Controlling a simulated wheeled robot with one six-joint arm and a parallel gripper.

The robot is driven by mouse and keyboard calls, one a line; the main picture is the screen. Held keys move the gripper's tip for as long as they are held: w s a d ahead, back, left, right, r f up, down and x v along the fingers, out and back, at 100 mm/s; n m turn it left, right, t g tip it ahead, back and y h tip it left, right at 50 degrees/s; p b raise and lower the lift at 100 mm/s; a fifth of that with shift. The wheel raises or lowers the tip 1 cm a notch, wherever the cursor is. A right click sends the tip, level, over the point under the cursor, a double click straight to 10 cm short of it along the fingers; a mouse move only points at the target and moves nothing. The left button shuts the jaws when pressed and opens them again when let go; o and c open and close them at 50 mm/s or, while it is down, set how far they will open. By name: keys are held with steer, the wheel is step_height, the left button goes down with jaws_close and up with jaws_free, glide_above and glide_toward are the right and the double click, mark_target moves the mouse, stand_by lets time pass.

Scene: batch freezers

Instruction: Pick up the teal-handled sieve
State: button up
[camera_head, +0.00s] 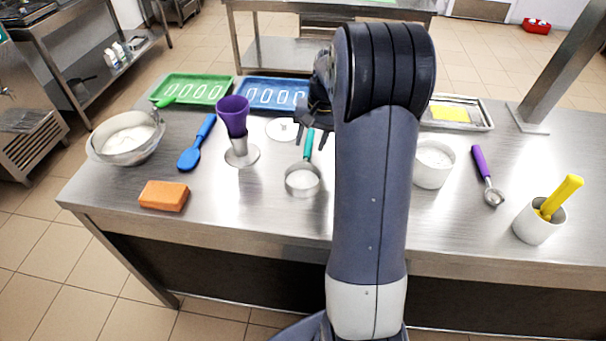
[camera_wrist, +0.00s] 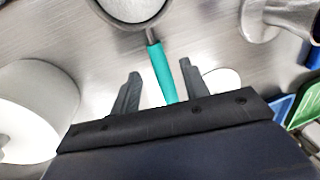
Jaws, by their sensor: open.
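The teal-handled sieve lies on the steel table, its round pale bowl (camera_head: 302,180) toward the front edge and its teal handle (camera_head: 308,146) pointing away. In the wrist view the handle (camera_wrist: 162,72) runs down between the two fingers, and the bowl is at the top edge. My gripper (camera_wrist: 160,82) is open, with one finger on each side of the handle and visible gaps to both. Whether the fingers are at handle height or above it, I cannot tell. In the head view my gripper (camera_head: 318,120) is partly hidden behind my arm.
A purple cup in a metal stand (camera_head: 240,145) is left of the sieve. A white container (camera_head: 433,165) is to the right. A white disc (camera_head: 282,130) lies close behind. Blue (camera_head: 270,92) and green (camera_head: 195,90) trays are at the back. The table front near the sieve is clear.

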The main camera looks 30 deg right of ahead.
mark_target(308, 148)
steer(key=shift+w+a+f, duration=0.1)
steer(key=shift+a+f, duration=0.05)
steer(key=shift+f, duration=0.6)
steer(key=shift+w+a+f, duration=0.1)
steer(key=shift+f, duration=0.65)
steer(key=shift+c, duration=0.3)
jaws_close()
